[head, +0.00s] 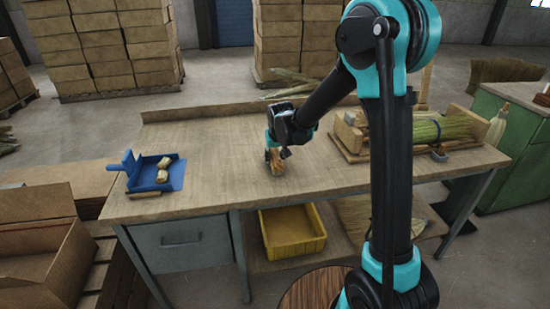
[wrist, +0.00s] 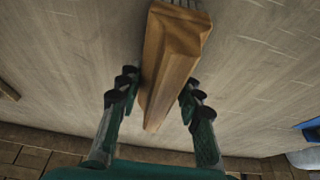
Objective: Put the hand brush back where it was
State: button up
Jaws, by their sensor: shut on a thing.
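The hand brush (wrist: 172,60) has a pale wooden body, with dark bristles just showing at the top edge of the wrist view. My gripper (wrist: 160,100) is shut on it, with one finger on each side of the wood. In the head view my gripper (head: 275,146) points down over the middle of the workbench, and the brush (head: 277,166) shows below it. The brush is at or just above the bench top; I cannot tell whether it touches. My fingers hide part of it in the head view.
A blue dustpan (head: 146,178) holding small tan pieces lies at the bench's left end. A wooden fixture (head: 352,132) with a green straw bundle (head: 440,129) stands on the right. A yellow bin (head: 292,234) sits below. The bench (head: 220,165) between is clear.

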jog(key=o, duration=1.1)
jog(key=shift+f, duration=0.1)
jog(key=shift+c, duration=0.2)
jog(key=v, duration=1.2)
jog(key=shift+s+d, duration=0.1)
jog(key=s+d+f+m, duration=0.1)
jog(key=s+d+f, duration=0.3)
jog(key=s+d, duration=0.4)
jog(key=s+d+f+m, duration=0.1)
jog(key=s+d+f, duration=0.3)
jog(key=s+d, duration=0.4)
jog(key=s+d+f+m+h, duration=0.1)
jog(key=s+d+f, duration=0.3)
jog(key=s+d, duration=0.4)
jog(key=shift+s+d+f, duration=0.15)
jog(key=shift+d, duration=0.35)
